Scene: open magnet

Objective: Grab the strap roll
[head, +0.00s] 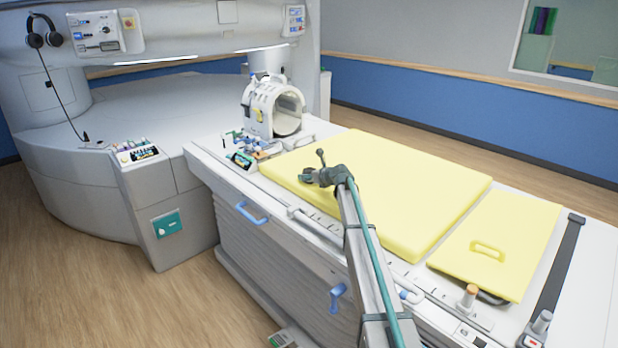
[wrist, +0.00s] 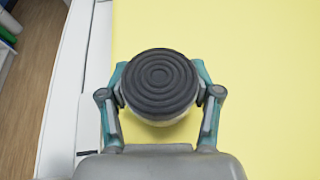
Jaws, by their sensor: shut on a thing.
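The strap roll (wrist: 160,82) shows in the wrist view as a round dark disc with concentric rings and a paler side below. My gripper (wrist: 162,95) is shut on it, with a teal-and-grey finger at each side. In the head view my gripper (head: 322,174) is over the left part of the yellow mattress pad (head: 410,190). The roll cannot be made out clearly there. The wrist view shows yellow pad below the roll; the height above it is hard to judge.
A white ring-shaped coil (head: 262,108) stands at the table's far end, beside small coloured items. A dark strap (head: 562,262) crosses the table's right end.

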